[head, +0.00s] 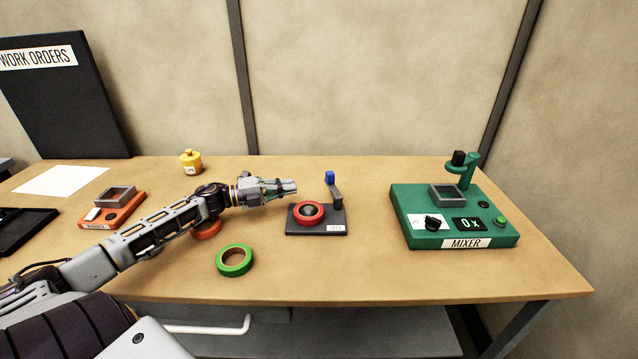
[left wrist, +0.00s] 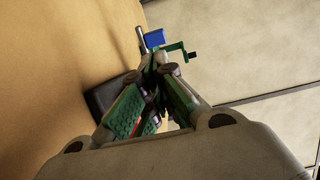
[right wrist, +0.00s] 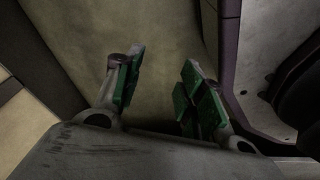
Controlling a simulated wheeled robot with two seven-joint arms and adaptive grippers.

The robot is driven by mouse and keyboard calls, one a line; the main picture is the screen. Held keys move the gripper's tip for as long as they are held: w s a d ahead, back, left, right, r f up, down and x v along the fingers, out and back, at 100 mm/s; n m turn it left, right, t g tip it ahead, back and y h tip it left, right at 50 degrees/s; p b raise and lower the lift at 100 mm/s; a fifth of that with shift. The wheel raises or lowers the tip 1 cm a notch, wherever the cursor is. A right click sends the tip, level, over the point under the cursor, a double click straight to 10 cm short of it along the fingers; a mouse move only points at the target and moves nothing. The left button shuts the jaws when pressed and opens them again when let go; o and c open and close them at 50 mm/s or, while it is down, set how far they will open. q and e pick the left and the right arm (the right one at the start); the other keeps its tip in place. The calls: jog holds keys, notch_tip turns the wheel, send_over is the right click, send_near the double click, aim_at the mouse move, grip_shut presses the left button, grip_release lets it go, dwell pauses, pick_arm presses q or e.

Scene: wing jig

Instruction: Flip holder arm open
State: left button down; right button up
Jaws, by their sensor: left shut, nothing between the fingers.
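The tape holder is a dark base (head: 320,229) with a red tape roll (head: 301,213) on it. Its arm (head: 335,192) stands raised at the base's right side, leaning slightly, with a blue knob (head: 329,177) on top. The blue knob also shows beyond the fingers in the left wrist view (left wrist: 154,38), with part of the dark base (left wrist: 98,98). My left gripper (head: 294,187) is shut and empty, left of the knob and apart from it in the head view. My right gripper (right wrist: 158,85) shows only in its own wrist view, fingers apart and empty.
A green mixer (head: 455,228) stands to the right. A green tape roll (head: 234,261) lies in front of my left arm; an orange roll (head: 206,232) is partly under it. An orange device (head: 112,210) and a yellow weight (head: 191,162) stand left.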

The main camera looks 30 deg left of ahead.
aim_at(333, 183)
pick_arm(q)
jog(key=shift+x, duration=1.05)
jog(key=shift+b+x, duration=0.35)
jog(key=shift+x, duration=1.65)
jog(key=shift+w+d, duration=0.4)
jog(key=shift+w, duration=0.05)
jog(key=shift+w+d, duration=0.4)
jog(key=shift+w, duration=0.05)
jog(key=shift+w+d, duration=0.25)
jog(key=shift+w, duration=0.05)
jog(key=shift+w+d, duration=0.25)
pick_arm(e)
jog(key=shift+w+a+r, duration=0.95)
jog(key=shift+a+r, duration=0.15)
jog(key=shift+r, duration=0.15)
pick_arm(q)
jog(key=shift+w+b, duration=0.1)
jog(key=shift+b, duration=0.25)
pick_arm(e)
jog(key=shift+d, duration=0.35)
